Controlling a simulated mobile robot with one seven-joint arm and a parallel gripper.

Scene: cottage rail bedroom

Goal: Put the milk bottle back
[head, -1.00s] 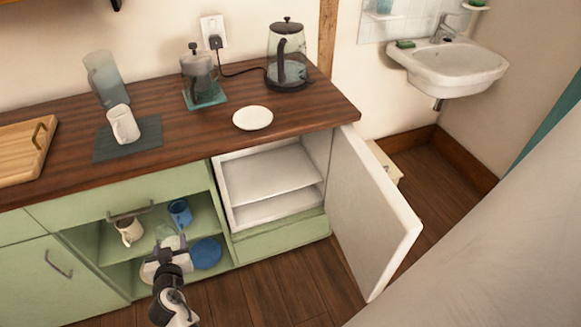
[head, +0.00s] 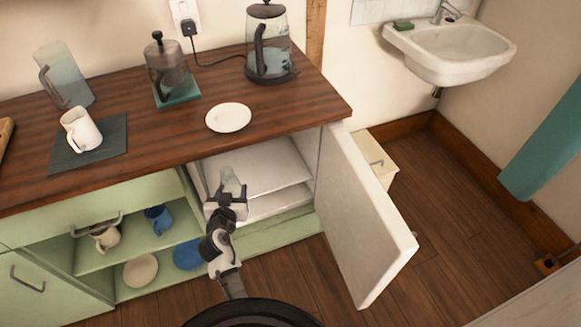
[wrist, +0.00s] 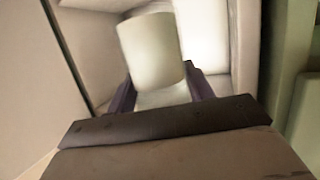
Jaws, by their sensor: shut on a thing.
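The milk bottle (head: 232,181) is a small, pale, partly see-through bottle. My gripper (head: 227,197) is shut on it and holds it in front of the open small fridge's left part. The bottle also shows in the wrist view (wrist: 152,48), pale and blurred between the two dark fingers. The fridge (head: 255,160) is white inside with a flat shelf, and its door (head: 365,215) stands wide open to the right. I cannot tell whether the bottle touches the shelf. My gripper hides part of the lower compartment.
Left of the fridge, an open green cupboard (head: 165,240) holds a cream mug (head: 106,236), a blue mug (head: 158,218) and plates. The wooden counter (head: 190,130) above holds a white mug, pitcher, press, plate and kettle. A cream bin (head: 372,152) stands behind the door.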

